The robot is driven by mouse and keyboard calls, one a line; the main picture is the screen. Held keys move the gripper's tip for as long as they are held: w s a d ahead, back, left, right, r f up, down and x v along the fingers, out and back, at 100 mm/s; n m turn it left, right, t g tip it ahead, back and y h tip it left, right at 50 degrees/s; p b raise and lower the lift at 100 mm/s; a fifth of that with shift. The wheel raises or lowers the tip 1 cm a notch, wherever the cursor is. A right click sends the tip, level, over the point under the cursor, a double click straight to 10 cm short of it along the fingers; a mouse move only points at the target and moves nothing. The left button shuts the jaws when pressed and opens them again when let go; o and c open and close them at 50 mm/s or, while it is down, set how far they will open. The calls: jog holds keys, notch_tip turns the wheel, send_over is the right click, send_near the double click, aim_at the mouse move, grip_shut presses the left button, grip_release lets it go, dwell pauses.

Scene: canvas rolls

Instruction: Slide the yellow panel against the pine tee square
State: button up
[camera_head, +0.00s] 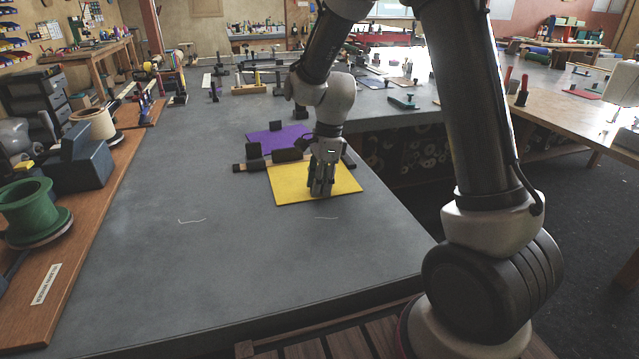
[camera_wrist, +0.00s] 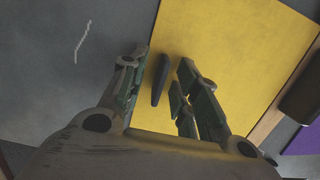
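The yellow panel (camera_head: 290,188) lies flat on the grey bench, below my gripper (camera_head: 321,192). In the wrist view the yellow panel (camera_wrist: 225,45) carries a dark upright handle (camera_wrist: 161,80). My gripper (camera_wrist: 163,66) has its fingers apart, one on each side of this handle, with gaps visible.
A purple panel (camera_head: 275,139) lies beyond the tee square. A dark block (camera_wrist: 303,95) sits over the strip. The bench (camera_head: 200,270) is clear in front and left, with short white marks. Green and tan spools stand on the left wooden shelf (camera_head: 85,240).

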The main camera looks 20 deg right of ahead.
notch_tip(320, 180, up, 12)
jog(key=d, duration=0.2)
jog(key=s+d+r+n+t, duration=0.1)
jog(key=s+d+r+n, duration=0.1)
jog(key=s+d+n, duration=0.2)
jog(key=s+d+r+n+t+h, duration=0.1)
jog(key=s+d+r+n+t, duration=0.1)
jog(key=s+n, duration=0.6)
jog(key=s+d+r+n+t, duration=0.1)
jog(key=s+d+r+n, duration=0.3)
jog(key=s, duration=0.9)
jog(key=d+n, duration=0.2)
jog(key=shift+d+h, duration=0.4)
